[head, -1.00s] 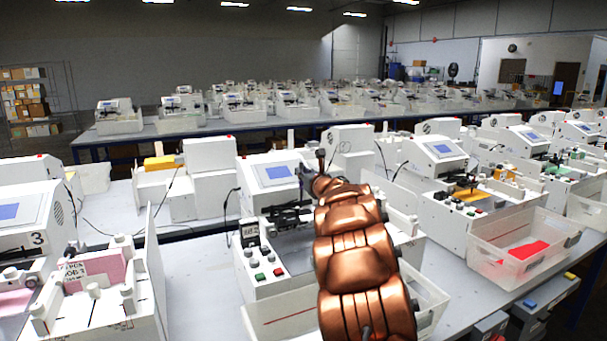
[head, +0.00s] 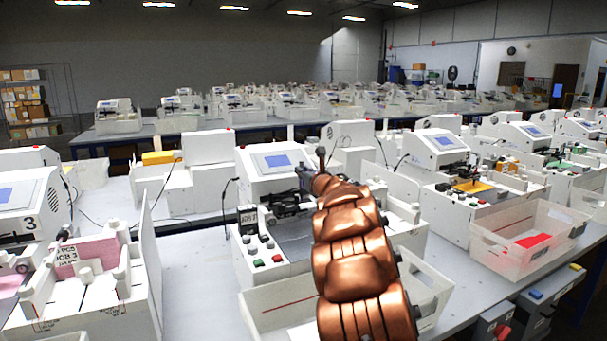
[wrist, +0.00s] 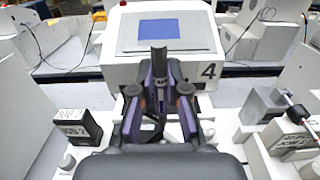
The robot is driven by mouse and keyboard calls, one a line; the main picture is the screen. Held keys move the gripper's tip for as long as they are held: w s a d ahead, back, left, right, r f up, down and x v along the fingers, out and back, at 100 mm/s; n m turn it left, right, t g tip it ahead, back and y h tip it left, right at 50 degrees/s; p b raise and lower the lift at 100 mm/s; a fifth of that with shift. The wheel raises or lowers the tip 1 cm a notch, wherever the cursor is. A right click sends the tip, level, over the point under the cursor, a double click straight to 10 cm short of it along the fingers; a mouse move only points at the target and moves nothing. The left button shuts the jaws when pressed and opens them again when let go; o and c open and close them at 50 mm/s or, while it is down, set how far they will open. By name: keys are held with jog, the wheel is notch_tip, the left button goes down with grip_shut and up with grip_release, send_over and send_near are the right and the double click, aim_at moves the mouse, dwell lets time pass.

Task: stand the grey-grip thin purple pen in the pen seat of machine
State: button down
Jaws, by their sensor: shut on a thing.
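My gripper (wrist: 159,100) is shut on the thin purple pen (wrist: 159,62), which stands about upright between the two fingers in the wrist view. Its upper end is dark; the fingers hide much of the rest, and its grey grip cannot be made out. In the head view the pen (head: 321,157) shows as a small dark stick above the end of my copper-coloured arm. The machine (head: 275,165), white with a blue screen and marked 4 in the wrist view (wrist: 209,71), is just beyond the gripper. Its pen seat is hidden behind the gripper and arm.
A dark JOB 2 block (wrist: 78,127) stands left of the gripper. Buttons (head: 263,250) line the machine's front left. A clear bin (head: 350,300) sits in front, partly behind my arm. Machine 3 (head: 30,215) is to the left, with bare bench between.

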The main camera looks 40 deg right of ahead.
jog(key=shift+f+b, duration=0.4)
jog(key=shift+f, duration=0.2)
jog(key=shift+b, duration=1.15)
dwell(1.7)
jog(key=shift+f+b, duration=4.05)
jog(key=shift+b, duration=0.45)
